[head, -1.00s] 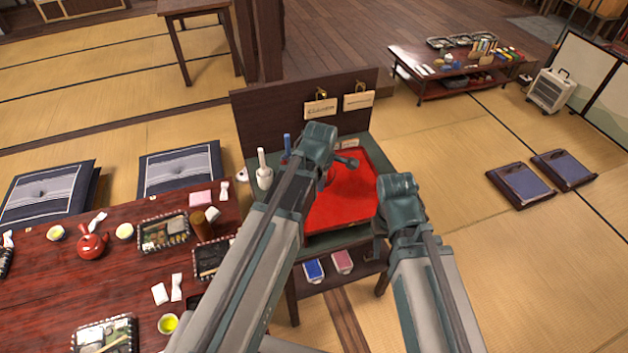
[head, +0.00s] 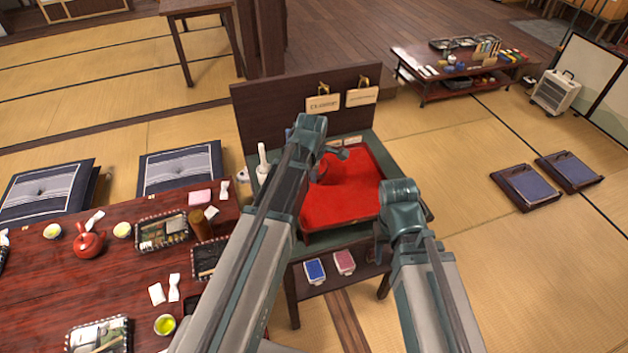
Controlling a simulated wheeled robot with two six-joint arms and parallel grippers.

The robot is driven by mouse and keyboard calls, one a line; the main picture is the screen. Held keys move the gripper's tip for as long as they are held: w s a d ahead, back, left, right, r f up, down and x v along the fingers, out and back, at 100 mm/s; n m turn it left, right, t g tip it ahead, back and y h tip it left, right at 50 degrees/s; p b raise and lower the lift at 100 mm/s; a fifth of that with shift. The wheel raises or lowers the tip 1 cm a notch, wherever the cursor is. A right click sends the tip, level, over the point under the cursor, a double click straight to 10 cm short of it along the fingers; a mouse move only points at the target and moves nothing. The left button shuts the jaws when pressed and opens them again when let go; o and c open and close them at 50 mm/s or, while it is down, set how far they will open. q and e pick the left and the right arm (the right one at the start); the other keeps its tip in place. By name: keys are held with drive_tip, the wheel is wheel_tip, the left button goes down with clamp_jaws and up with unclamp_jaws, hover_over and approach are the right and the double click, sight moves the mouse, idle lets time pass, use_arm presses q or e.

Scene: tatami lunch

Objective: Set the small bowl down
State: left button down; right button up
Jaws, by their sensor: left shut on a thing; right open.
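The small bowl appears to be the dark red rounded shape (head: 322,173) just below my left gripper (head: 335,154), mostly hidden by my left arm. My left gripper is shut on it, over the back left part of a bright red cloth (head: 345,208) on a small stand (head: 388,150). Red on red, I cannot tell whether the bowl touches the cloth. My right gripper (head: 379,246) is open and empty by the stand's front right edge, its fingers partly hidden behind its own wrist.
A white bottle (head: 262,160) stands at the stand's left edge. A dark back panel (head: 280,110) with hanging tags rises behind. Blue and pink packs (head: 315,270) lie on the lower shelf. A laid low table (head: 130,270) is at the left. The cloth's right part is clear.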

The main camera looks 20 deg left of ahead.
use_arm(q)
drive_tip(key=shift+f, duration=0.15)
drive_tip(key=c, duration=1)
unclamp_jaws()
